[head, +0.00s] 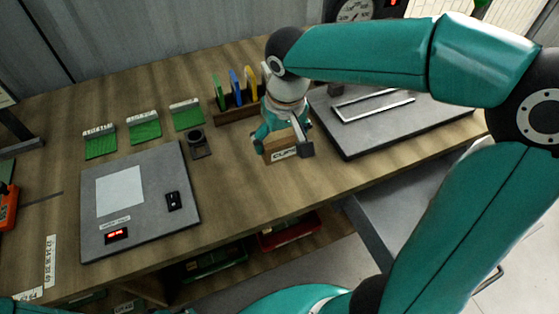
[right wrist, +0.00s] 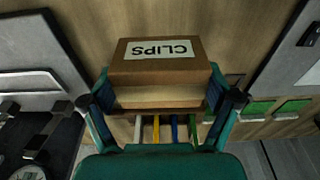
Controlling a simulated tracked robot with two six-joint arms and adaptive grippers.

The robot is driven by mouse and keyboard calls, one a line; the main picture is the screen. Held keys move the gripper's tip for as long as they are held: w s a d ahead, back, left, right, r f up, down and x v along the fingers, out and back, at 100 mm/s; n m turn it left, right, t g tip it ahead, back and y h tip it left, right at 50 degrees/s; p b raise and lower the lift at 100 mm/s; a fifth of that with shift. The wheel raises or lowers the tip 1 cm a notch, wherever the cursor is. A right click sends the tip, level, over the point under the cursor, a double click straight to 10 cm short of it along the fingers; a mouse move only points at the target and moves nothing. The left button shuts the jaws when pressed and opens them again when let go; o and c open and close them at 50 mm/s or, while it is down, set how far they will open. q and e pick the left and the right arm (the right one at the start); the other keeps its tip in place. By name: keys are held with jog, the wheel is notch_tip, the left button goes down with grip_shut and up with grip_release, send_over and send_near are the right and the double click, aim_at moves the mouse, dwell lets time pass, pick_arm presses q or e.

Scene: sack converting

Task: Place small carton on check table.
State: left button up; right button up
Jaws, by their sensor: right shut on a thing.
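The small carton (head: 277,157) is a brown box with a white label reading CLIPS. It also shows in the right wrist view (right wrist: 146,71), with its label upside down. My right gripper (head: 283,148) is shut on the carton, with one finger on each side of it. The carton is over the wooden table (head: 240,201), near its middle; I cannot tell whether its underside touches the wood. The gripper hides part of the carton's top and back. My left gripper is not in view.
A grey plate with a white sheet (head: 119,191) and red display lies left. A dark board with a metal frame (head: 434,127) lies right. Behind the carton stands a rack of coloured folders (head: 236,113). Green card stacks (head: 144,131) lie at the back left. Bare wood lies before the carton.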

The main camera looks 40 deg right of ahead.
aim_at(283, 141)
jog(key=shift+f, duration=3.85)
jog(key=shift+b, duration=0.3)
jog(key=shift+f, duration=0.2)
jog(key=o, duration=0.9)
jog(key=shift+r, duration=0.1)
jog(key=r, duration=0.3)
jog(key=s+r, duration=0.1)
jog(key=r, duration=0.3)
jog(key=r+p, duration=0.1)
jog(key=r, duration=0.3)
jog(key=shift+s+a, duration=0.2)
jog(key=shift+s, duration=0.1)
jog(key=shift+s+r, duration=0.1)
jog(key=shift+r, duration=0.45)
